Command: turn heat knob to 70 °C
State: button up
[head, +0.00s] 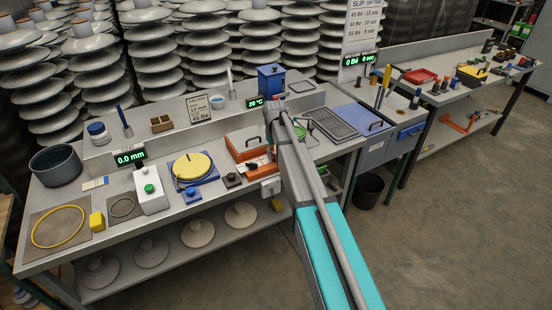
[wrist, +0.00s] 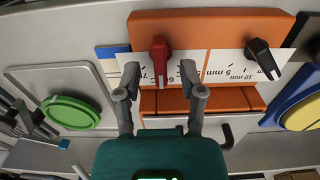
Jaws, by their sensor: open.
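A red knob (wrist: 160,52) with a pointer shape sits on an orange panel (wrist: 215,28) in the wrist view, over a white scale plate with upside-down "°C" markings. My gripper (wrist: 160,72) is open, its two fingers on either side of the red knob's lower end in the picture. I cannot tell whether either finger touches it. In the head view a small green display (head: 255,102) reads 20 °C. The red knob and my fingertips are mostly hidden there by my arm.
A black knob (wrist: 260,56) with a millimetre scale sits right of the red one in the wrist view. A green round lid (wrist: 70,112) lies left. A yellow disc (head: 191,166) and a white box with a green button (head: 150,190) stand on the bench.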

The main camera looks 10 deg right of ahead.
jog(key=shift+f, duration=0.4)
jog(key=shift+c, duration=0.2)
grip_shut()
jog(key=shift+d, duration=0.1)
